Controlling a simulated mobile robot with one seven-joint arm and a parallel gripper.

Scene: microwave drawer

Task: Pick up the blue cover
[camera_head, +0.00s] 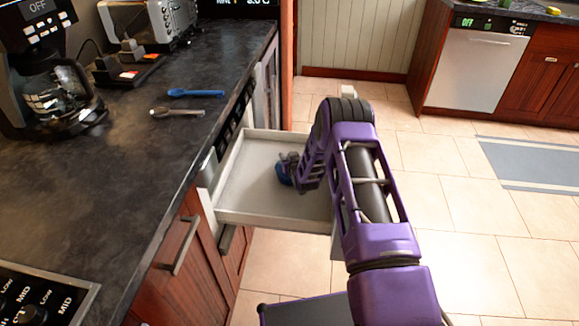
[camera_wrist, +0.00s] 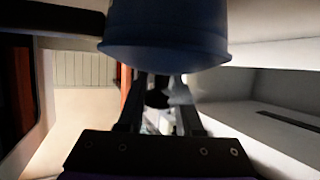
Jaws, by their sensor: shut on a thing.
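The blue cover (camera_head: 283,175) is at my gripper (camera_head: 290,163), inside the open drawer's outline in the head view. In the wrist view the cover (camera_wrist: 167,30) is a rounded blue piece with a flared lower rim, close to the camera and cut off by the top edge. The two fingers of my gripper (camera_wrist: 160,88) reach up to its rim and are shut on it. My arm hides part of the drawer in the head view. I cannot tell whether the cover touches the drawer floor.
The open white drawer (camera_head: 250,212) juts out from under the dark counter (camera_head: 140,150). Blue-handled tongs (camera_head: 195,93) and other tongs (camera_head: 176,112) lie on the counter, with a coffee maker (camera_head: 50,80) at left.

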